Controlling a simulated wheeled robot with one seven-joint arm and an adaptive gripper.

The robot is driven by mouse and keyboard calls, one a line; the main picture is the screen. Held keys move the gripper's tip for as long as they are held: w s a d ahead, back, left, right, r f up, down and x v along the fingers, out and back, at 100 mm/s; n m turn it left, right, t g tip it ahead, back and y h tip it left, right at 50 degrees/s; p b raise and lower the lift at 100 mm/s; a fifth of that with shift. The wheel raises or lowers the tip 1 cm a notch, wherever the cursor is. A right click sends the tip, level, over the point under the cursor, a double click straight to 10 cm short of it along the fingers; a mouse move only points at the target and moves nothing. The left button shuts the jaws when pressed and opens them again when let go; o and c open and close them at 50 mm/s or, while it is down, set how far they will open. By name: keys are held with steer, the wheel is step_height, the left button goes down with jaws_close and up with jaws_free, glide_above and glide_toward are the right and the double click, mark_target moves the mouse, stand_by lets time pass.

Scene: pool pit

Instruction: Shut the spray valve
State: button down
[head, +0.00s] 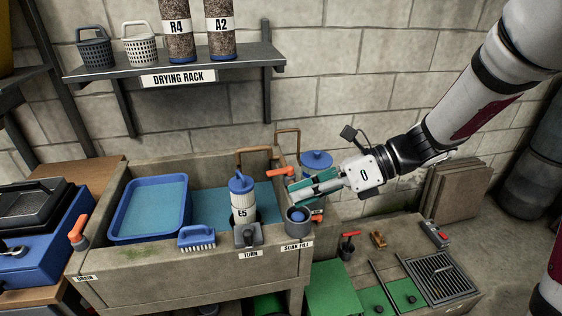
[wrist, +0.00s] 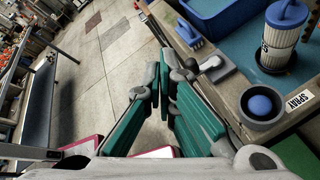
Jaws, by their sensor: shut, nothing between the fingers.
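The spray valve cannot be picked out with certainty. A white SPRAY label (wrist: 297,100) lies on the sink's end rim in the wrist view, beside a grey cup with a blue ball (wrist: 261,105). In the head view an orange handle (head: 281,172) shows just behind my fingers, and a small orange part (head: 317,217) shows below them, mostly hidden by the cup (head: 298,220) and my gripper. My gripper (head: 293,190) is shut and empty above the sink's right end. Its green-padded fingers (wrist: 165,70) point over the floor in the wrist view.
The concrete sink (head: 190,275) holds a blue tray (head: 150,237) and a white canister marked E5 (head: 243,205). A blue brush (head: 197,237) sits on the front rim. An orange lever (head: 78,232) stands near the DRAIN label. A blue-lidded pot (head: 317,160) stands behind my gripper.

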mark_target(280, 172)
steer(key=w+f+m+t+y, duration=0.1)
steer(key=w+f+m, duration=0.1)
steer(key=w+m, duration=0.1)
steer(key=w+d+f+m+t+y+b, duration=0.1)
steer(key=w+f+m, duration=0.2)
steer(key=w+f+m+t+y+b, duration=0.1)
steer(key=w+f+m, duration=0.1)
steer(key=w+m, duration=0.1)
steer(key=shift+w+d+f+t, duration=0.15)
steer(key=shift+w+d+t, duration=0.05)
steer(key=shift+w+t, duration=0.2)
steer(key=w+d+f+m+t+b, duration=0.1)
steer(key=w+d+f+m+t, duration=0.2)
steer(key=w+f+m+t, duration=0.35)
steer(key=w+a+m+g+b, duration=0.1)
steer(key=w+a+m, duration=0.1)
steer(key=w+a, duration=0.3)
steer(key=a, duration=0.3)
steer(key=shift+a+f+g, duration=0.2)
steer(key=shift+f+g, duration=0.1)
steer(key=shift+g, duration=0.05)
steer(key=shift+w+a+r, duration=0.1)
steer(key=shift+w+a, duration=0.35)
steer(key=shift+w, duration=0.1)
